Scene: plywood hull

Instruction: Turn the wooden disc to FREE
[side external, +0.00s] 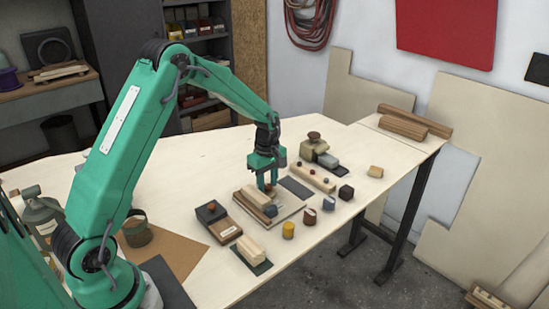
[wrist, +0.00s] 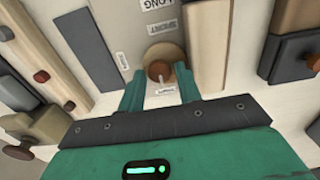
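The wooden disc (wrist: 152,54) shows in the wrist view, round and light brown with a darker round knob (wrist: 159,71) at its middle. It sits on a grey panel (wrist: 125,20) with small printed labels; LONG and SHORT can be read, while a label below the disc is too small to read surely. My gripper (wrist: 160,82) is open, one finger on each side of the disc's near part, with the knob between the fingertips. I cannot tell whether they touch it. In the side view my gripper (side external: 267,186) points down over the board (side external: 286,211); the disc is hard to make out there.
A dark-topped wooden box (side external: 219,222) stands left of the board. A yellow cylinder (side external: 288,230) and several small blocks stand in front and to the right. A strip with pegs (side external: 313,179) and a knobbed block (side external: 314,148) lie behind.

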